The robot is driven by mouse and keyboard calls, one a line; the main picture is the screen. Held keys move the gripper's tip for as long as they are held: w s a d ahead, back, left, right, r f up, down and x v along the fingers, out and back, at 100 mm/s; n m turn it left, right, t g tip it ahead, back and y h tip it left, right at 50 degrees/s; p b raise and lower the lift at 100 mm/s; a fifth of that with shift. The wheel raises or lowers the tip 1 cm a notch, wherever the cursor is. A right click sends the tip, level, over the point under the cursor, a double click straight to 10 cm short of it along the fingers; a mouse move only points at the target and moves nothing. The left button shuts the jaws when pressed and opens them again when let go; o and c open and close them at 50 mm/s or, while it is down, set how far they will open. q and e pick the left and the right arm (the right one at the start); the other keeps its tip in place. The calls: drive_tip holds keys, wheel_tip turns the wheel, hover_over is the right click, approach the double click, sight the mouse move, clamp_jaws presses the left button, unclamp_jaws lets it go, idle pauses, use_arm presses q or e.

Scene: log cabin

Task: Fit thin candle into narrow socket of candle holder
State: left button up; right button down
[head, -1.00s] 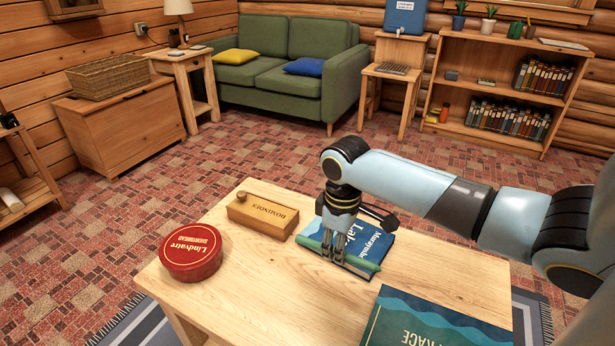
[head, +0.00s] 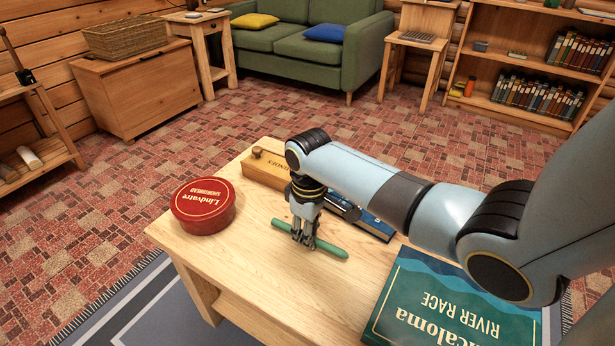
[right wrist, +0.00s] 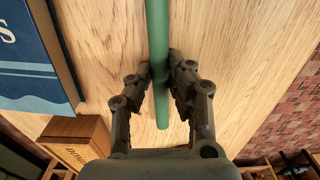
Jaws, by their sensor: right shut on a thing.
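A thin green candle (head: 330,247) is held roughly level by my right gripper (head: 303,240) above the wooden table. In the right wrist view the candle (right wrist: 158,40) runs between the two fingers of the gripper (right wrist: 160,75), which are shut on it. One candle end sticks out a little past the fingers and the longer part extends the other way. I cannot tell how high above the table it is. No candle holder shows in these views. My left gripper is not in view.
On the table (head: 262,285) stand a round red tin (head: 203,207), a wooden dominoes box (head: 262,168), a blue book (head: 375,226) partly behind my arm, and a large teal game box (head: 440,310) at the right. The table's front left part is clear.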

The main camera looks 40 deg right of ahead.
drive_tip(key=shift+f, duration=0.1)
drive_tip(key=c, duration=1.2)
unclamp_jaws()
drive_tip(key=shift+c, duration=0.2)
